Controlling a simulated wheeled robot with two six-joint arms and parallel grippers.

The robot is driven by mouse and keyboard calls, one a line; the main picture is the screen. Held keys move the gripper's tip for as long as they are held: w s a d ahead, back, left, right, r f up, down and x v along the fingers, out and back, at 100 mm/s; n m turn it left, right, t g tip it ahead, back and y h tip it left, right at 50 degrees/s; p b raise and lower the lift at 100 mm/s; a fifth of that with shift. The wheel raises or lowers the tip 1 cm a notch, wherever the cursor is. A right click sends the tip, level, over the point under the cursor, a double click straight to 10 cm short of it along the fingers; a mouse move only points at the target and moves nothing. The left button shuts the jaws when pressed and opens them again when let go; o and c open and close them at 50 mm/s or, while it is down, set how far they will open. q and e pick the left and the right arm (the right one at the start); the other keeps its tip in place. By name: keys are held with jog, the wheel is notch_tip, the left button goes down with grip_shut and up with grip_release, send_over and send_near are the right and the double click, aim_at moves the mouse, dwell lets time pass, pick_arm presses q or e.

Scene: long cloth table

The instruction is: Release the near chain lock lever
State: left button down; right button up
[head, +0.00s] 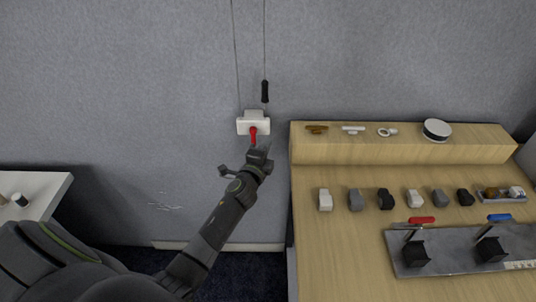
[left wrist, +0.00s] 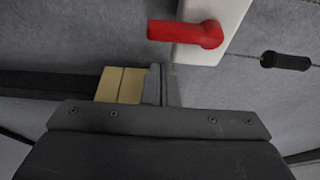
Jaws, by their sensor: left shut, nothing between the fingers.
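A white chain lock box (head: 245,127) is fixed to the grey wall, with a red lever (head: 253,135) hanging down its front. My left gripper (head: 264,146) is shut and empty, just below and slightly right of the lever. In the left wrist view the red lever (left wrist: 186,34) lies across the white box (left wrist: 226,20), beyond the closed fingertips (left wrist: 163,72). A gap shows between fingertips and lever there, and I see no contact. My right gripper is not in view.
Two thin chains rise above the box; a black pull handle (head: 265,92) hangs just above its right side. A wooden bench (head: 340,250) with small parts and a metal plate (head: 450,265) with red and blue handles stands right. A white table (head: 50,190) stands left.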

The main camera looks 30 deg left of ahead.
pick_arm(q)
jog(key=shift+s+a+r, duration=0.1)
jog(key=shift+s+a, duration=0.25)
jog(key=shift+a, duration=0.25)
jog(key=shift+s+a, duration=0.3)
jog(key=shift+a, duration=0.25)
jog(key=shift+m+p, duration=0.3)
jog(key=shift+p, duration=0.3)
jog(key=shift+s+a, duration=0.1)
